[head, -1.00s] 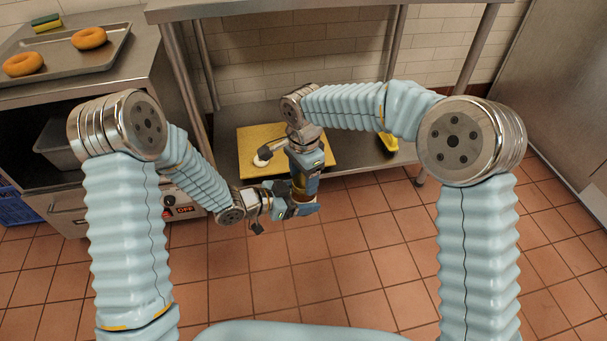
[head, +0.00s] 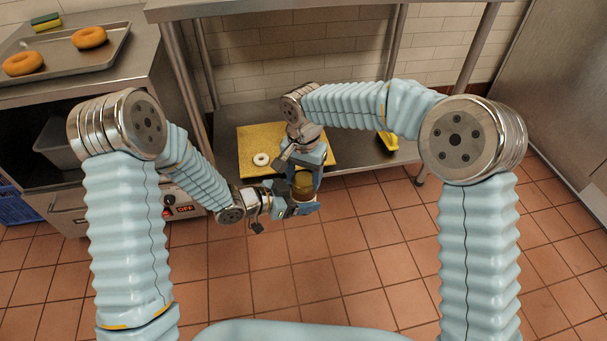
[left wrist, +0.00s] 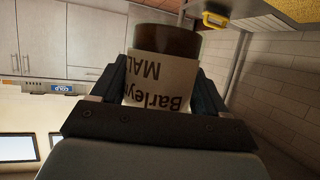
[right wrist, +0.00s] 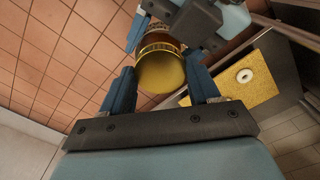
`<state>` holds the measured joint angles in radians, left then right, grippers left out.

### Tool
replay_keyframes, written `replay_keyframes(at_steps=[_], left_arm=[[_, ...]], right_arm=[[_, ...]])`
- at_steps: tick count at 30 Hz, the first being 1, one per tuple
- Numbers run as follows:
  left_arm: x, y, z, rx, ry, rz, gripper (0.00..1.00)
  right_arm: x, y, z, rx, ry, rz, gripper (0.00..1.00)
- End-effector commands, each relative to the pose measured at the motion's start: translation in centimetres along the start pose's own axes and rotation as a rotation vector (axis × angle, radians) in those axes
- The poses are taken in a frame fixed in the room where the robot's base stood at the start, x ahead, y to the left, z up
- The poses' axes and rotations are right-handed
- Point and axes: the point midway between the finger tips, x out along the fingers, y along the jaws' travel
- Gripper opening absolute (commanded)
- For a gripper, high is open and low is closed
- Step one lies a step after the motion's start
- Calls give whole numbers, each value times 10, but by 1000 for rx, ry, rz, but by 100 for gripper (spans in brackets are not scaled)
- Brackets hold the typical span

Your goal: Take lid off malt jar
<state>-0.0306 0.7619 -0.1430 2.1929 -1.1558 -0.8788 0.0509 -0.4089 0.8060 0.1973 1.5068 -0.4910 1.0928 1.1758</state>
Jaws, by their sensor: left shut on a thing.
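The malt jar (head: 303,190) is an amber-brown jar with a gold lid (head: 303,181) on top. Its pale label reads "Barley MAL..." in the left wrist view (left wrist: 160,80). My left gripper (head: 298,206) is shut around the jar's labelled body and holds it above the floor. My right gripper (right wrist: 160,80) is open, with its fingers on either side of the gold lid (right wrist: 161,75). I cannot tell whether they touch it.
A yellow board (head: 255,140) with a pale ring (head: 261,159) lies on the low steel shelf (head: 350,150). A yellow object (head: 390,142) stands by the shelf's right. Open tiled floor lies in front.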

Motion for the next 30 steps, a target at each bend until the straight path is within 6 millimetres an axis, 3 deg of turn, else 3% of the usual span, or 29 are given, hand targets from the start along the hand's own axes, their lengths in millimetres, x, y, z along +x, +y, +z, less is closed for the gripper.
replay_keyframes(at_steps=[1, 4, 13, 21, 25, 30], left_arm=[[0, 0, -1, 0, 2, -1, 0], [0, 0, -1, 1, 2, 0, 0], [0, 0, -1, 1, 2, 0, 0], [0, 0, -1, 1, 2, 0, 0], [0, 0, -1, 1, 2, 0, 0], [0, 0, -1, 1, 2, 0, 0]], right_arm=[[0, 0, 0, 1, 0, 0, 69], [0, 0, 0, 1, 0, 0, 84], [-3, 0, 0, 2, 1, -1, 84], [-39, 0, 0, 2, 2, -1, 84], [-46, 0, 0, 7, 1, -1, 81], [-58, -1, 0, 186, 2, -2, 81]])
